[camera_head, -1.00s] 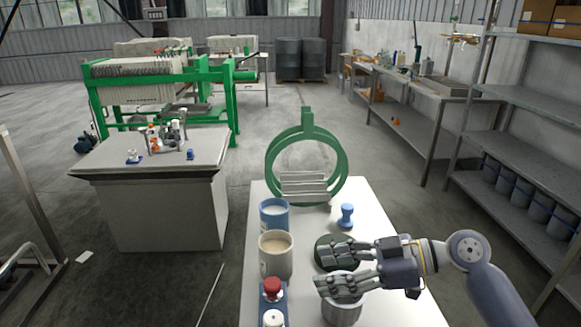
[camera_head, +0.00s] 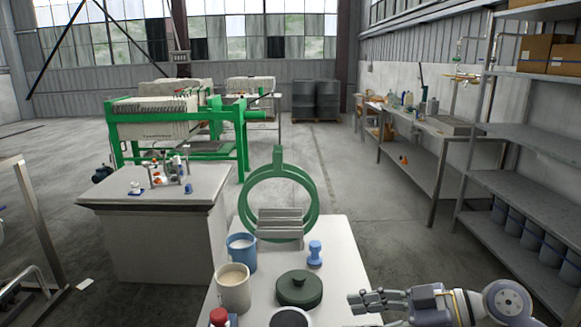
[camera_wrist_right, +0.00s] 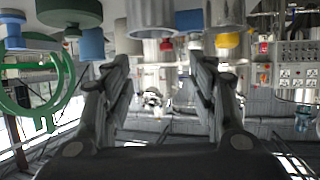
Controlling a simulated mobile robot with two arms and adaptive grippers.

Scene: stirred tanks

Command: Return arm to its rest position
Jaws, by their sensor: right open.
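My right gripper (camera_head: 368,302) is at the lower right of the head view, off the right edge of the white table (camera_head: 341,262). It is open and empty; in the right wrist view its two fingers (camera_wrist_right: 160,85) stand apart with nothing between them. A metal cup (camera_head: 290,318) stands at the table's near edge, cut off by the frame. A dark green lid with a knob (camera_head: 299,289) lies behind it, left of my fingers and apart from them. My left gripper is in no view.
On the table are a cream mug (camera_head: 234,291), a blue mug (camera_head: 241,254), a blue stamp-like piece (camera_head: 314,254) and a green ring stand (camera_head: 279,200). A metal shelf (camera_head: 530,200) stands at the right. Bare floor (camera_head: 400,235) lies between table and shelf.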

